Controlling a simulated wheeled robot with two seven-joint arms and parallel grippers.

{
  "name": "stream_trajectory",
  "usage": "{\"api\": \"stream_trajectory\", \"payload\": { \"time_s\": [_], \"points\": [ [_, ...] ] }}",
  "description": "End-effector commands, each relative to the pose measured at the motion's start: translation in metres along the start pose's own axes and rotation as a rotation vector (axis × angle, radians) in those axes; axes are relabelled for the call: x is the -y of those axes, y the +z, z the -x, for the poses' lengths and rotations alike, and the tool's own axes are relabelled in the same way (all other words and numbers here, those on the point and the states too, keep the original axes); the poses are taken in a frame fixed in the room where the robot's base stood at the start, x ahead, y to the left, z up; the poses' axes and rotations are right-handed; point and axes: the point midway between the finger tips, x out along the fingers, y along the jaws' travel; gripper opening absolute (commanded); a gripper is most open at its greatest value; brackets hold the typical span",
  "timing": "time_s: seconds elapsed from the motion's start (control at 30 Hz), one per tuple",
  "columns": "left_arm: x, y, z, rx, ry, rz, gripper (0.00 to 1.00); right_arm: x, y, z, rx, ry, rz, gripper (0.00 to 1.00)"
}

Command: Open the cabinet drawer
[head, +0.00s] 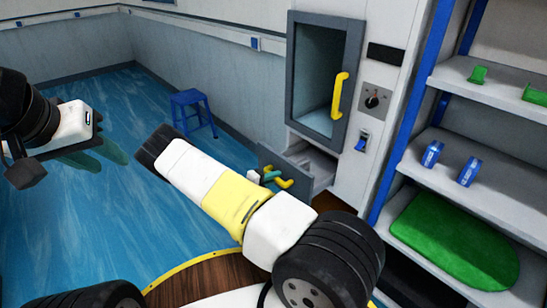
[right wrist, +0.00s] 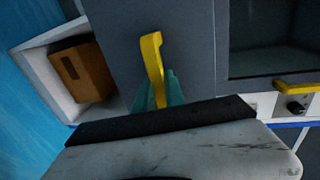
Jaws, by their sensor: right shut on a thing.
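The cabinet drawer stands pulled out, its grey front (head: 318,178) below the cabinet's upper door in the head view. The drawer front (right wrist: 115,45) also fills the middle of the right wrist view, with the open white drawer beside it. A yellow drawer handle (head: 285,183) is on this front and also shows in the right wrist view (right wrist: 152,60). My right gripper (head: 270,177) is shut on the handle, its teal fingers (right wrist: 170,92) around its lower part. My left gripper (head: 98,155) is open and empty over the blue floor at left.
A brown box (right wrist: 80,70) lies inside the drawer. The upper cabinet door (head: 291,75) has a yellow handle (head: 339,95). A shelf rack (head: 440,165) stands at right. A blue stool (head: 193,110) stands behind; the blue floor around it is clear.

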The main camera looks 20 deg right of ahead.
Motion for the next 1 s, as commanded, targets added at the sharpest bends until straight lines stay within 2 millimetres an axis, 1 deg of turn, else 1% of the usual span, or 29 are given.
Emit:
{"api": "stream_trajectory", "payload": {
  "time_s": [0.03, 0.2, 0.3, 0.4, 0.6, 0.97, 1.0],
  "points": [
    [0.0, 0.0, 0.0, 0.0, 0.0, 0.0, 0.36, -0.004, 0.0, 0.013, 0.002, 0.004, 0.001, 0.0],
    [0.0, 0.0, 0.0, 0.0, 0.0, 0.0, 0.36, -0.011, -0.001, 0.045, 0.0, 0.003, 0.002, 0.0],
    [0.0, 0.0, 0.0, 0.0, 0.0, 0.0, 0.36, -0.014, -0.001, 0.059, 0.0, 0.003, 0.002, 0.0],
    [0.0, 0.0, 0.0, 0.0, 0.0, 0.0, 0.36, -0.016, -0.001, 0.069, -0.001, 0.002, 0.001, 0.0],
    [0.0, 0.0, 0.0, 0.0, 0.0, 0.0, 0.36, -0.018, -0.001, 0.079, -0.002, 0.002, 0.001, 0.0],
    [0.0, 0.0, 0.0, 0.0, 0.0, 0.0, 0.36, -0.018, -0.001, 0.08, -0.002, 0.002, 0.001, 0.0],
    [0.0, 0.0, 0.0, 0.0, 0.0, 0.0, 0.36, -0.018, -0.001, 0.08, -0.002, 0.002, 0.001, 0.18]
  ]
}}
